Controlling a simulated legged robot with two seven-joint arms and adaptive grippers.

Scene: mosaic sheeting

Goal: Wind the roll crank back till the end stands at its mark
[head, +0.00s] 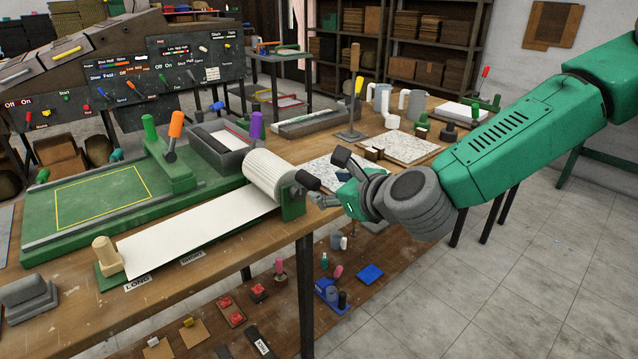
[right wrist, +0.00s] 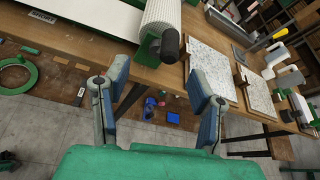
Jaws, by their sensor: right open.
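The ribbed white roll (head: 270,174) sits in a green holder at the table's front edge; it also shows in the right wrist view (right wrist: 163,12). A white sheet (head: 195,230) runs from it to the left, its far end by a beige knob (head: 104,252) near the LONG label (head: 138,284). The SHORT label (head: 192,258) lies nearer the roll. The dark crank handle (head: 307,181) is at the roll's right end; it also shows in the right wrist view (right wrist: 169,44). My right gripper (head: 330,182) is open beside the crank; in the wrist view (right wrist: 157,73) the handle appears beyond its fingers, not gripped.
Speckled panels (head: 398,147) lie on the table to the right of the roll. A green bed (head: 100,200) with an orange-handled lever (head: 175,130) stands behind the sheet. A lower shelf (head: 300,300) with small items lies below. Grey floor is open at the right front.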

